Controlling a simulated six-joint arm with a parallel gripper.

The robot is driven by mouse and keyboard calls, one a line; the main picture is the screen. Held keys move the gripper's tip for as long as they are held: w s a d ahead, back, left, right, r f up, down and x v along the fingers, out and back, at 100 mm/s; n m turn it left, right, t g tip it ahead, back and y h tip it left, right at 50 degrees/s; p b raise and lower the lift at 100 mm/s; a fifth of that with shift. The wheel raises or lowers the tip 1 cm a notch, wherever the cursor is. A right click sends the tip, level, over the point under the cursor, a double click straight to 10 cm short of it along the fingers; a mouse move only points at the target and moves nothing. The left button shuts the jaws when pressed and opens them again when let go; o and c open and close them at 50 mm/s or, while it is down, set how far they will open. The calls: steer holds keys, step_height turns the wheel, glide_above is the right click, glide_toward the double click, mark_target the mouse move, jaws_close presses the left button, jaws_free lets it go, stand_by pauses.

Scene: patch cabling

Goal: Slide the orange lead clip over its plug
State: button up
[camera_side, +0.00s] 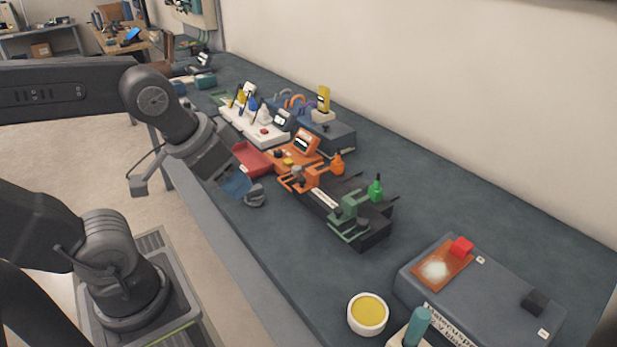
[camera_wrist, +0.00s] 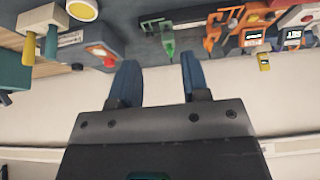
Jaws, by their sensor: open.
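An orange clip-like part (camera_side: 305,180) sits on the left end of a dark fixture on the bench in the side view. An orange bulb-shaped piece (camera_side: 338,164) stands just behind it; I cannot tell which is the lead clip and which the plug. Orange parts also show at the top right of the wrist view (camera_wrist: 216,30). My gripper (camera_side: 237,185) is to the left of the fixture, apart from the orange parts. In the wrist view its two blue fingers (camera_wrist: 161,82) are spread with nothing between them.
A green clamp-like part (camera_side: 348,212) and a green bulb-shaped piece (camera_side: 375,188) are on the fixture's right end. A red tray (camera_side: 252,159) and an orange meter (camera_side: 305,142) stand behind. A grey box (camera_side: 490,300) and a yellow-topped pot (camera_side: 368,313) are at the front right.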

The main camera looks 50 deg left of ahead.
mark_target(300, 185)
stand_by(0.4)
